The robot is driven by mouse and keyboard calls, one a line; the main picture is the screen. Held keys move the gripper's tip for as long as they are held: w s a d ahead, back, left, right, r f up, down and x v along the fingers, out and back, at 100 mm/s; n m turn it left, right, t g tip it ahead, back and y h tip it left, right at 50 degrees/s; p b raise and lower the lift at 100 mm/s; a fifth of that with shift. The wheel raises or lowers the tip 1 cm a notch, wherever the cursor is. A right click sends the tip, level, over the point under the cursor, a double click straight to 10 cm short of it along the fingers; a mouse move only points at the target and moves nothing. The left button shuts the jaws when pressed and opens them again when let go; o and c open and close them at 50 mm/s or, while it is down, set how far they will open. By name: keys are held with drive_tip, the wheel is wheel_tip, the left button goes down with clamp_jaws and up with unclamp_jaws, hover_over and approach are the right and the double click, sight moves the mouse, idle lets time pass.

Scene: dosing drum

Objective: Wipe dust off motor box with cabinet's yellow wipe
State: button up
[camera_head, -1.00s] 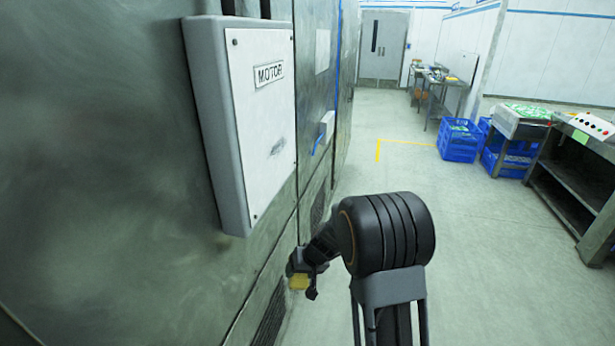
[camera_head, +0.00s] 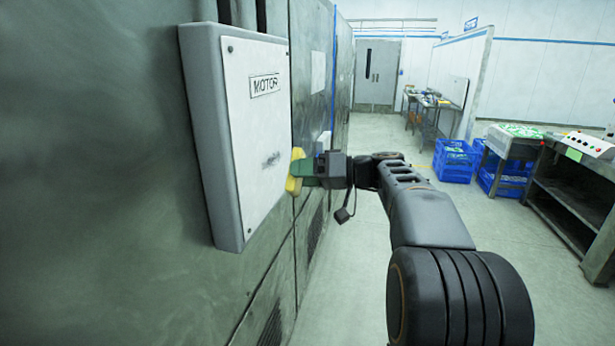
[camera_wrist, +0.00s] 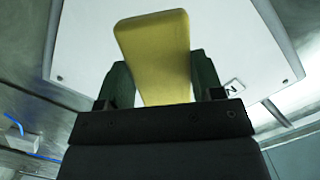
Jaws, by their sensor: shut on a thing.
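The motor box (camera_head: 258,130) is a white-faced grey box labelled MOTOR on the metal wall at left. A dark dust smudge (camera_head: 271,160) lies on the lower right part of its face. My gripper (camera_head: 303,170) is shut on the yellow wipe (camera_head: 293,177), right of the smudge and close to the face. I cannot tell whether the wipe touches the box. In the wrist view the yellow wipe (camera_wrist: 155,55) stands out between the two green fingers (camera_wrist: 163,85), with the white face of the motor box (camera_wrist: 225,45) behind it. The smudge is not visible there.
A small light box (camera_head: 324,141) sits on the wall beyond my gripper. The floor between is clear.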

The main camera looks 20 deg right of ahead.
sight(261, 170)
drive_tip(key=x, duration=0.1)
drive_tip(key=p+x, duration=0.1)
drive_tip(key=x, duration=0.1)
drive_tip(key=p+x, duration=0.1)
drive_tip(key=x, duration=0.1)
drive_tip(key=shift+w+r, duration=0.25)
drive_tip(key=shift+x, duration=0.95)
idle(0.7)
drive_tip(key=shift+w+d+r, duration=0.1)
drive_tip(key=shift+w+d, duration=0.05)
drive_tip(key=shift+w, duration=0.1)
